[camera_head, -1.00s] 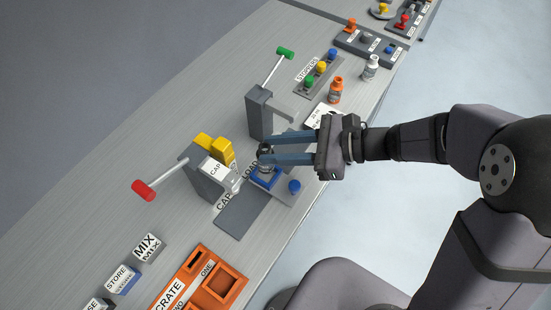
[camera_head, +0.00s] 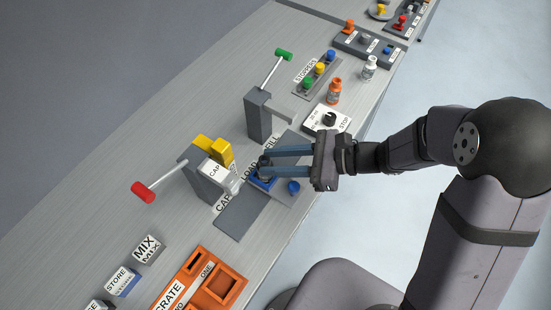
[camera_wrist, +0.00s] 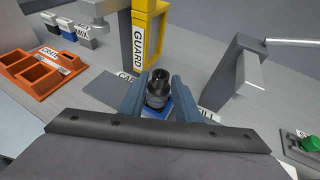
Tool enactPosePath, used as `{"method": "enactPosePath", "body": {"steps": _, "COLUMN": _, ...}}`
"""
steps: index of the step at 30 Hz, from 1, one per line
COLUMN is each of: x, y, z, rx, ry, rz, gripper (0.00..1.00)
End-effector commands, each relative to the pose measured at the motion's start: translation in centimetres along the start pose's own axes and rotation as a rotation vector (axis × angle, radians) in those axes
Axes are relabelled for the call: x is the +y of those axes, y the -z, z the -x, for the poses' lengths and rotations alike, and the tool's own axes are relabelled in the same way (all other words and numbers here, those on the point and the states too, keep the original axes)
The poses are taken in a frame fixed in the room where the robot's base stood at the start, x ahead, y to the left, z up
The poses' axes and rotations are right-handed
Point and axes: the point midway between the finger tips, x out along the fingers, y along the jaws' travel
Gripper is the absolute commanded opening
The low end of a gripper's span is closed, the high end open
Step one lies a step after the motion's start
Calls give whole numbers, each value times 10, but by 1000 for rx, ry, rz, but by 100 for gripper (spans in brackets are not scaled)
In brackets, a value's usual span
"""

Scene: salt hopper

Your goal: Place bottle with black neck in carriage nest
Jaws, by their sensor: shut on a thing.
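The bottle with the black neck (camera_wrist: 157,88) stands upright between my blue fingers in the wrist view. In the head view it is a small dark shape at the fingertips. My gripper (camera_head: 264,165) is shut on it. The blue carriage nest (camera_head: 262,183) lies directly under the bottle; its blue edge also shows in the wrist view (camera_wrist: 152,112). The fingers hide the bottle's lower part, so I cannot tell whether its base is seated in the nest.
The capping post (camera_head: 203,182) with red lever and yellow guard stands left of the nest. The filling post (camera_head: 259,117) with green lever stands behind. An orange crate (camera_head: 236,293), an orange bottle (camera_head: 334,92) and a white bottle (camera_head: 370,68) stand apart.

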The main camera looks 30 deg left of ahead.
Motion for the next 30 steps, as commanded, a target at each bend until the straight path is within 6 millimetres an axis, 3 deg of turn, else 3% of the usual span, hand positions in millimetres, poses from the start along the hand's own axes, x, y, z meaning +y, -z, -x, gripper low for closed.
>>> {"method": "enactPosePath", "body": {"steps": 3, "x": 0, "y": 4, "z": -2, "rx": 0, "ry": 0, "rz": 0, "gripper": 0}}
{"method": "enactPosePath", "body": {"steps": 4, "x": 0, "y": 3, "z": -1, "rx": 0, "ry": 0, "rz": 0, "gripper": 34}}
{"method": "enactPosePath", "body": {"steps": 6, "x": 0, "y": 2, "z": -1, "rx": 0, "ry": 0, "rz": 0, "gripper": 48}}
{"method": "enactPosePath", "body": {"steps": 20, "x": -1, "y": 0, "z": 4, "rx": 0, "ry": 2, "rz": 0, "gripper": 48}}
{"method": "enactPosePath", "body": {"steps": 30, "x": -2, "y": 0, "z": 56, "rx": 0, "ry": 7, "rz": 1, "gripper": 48}}
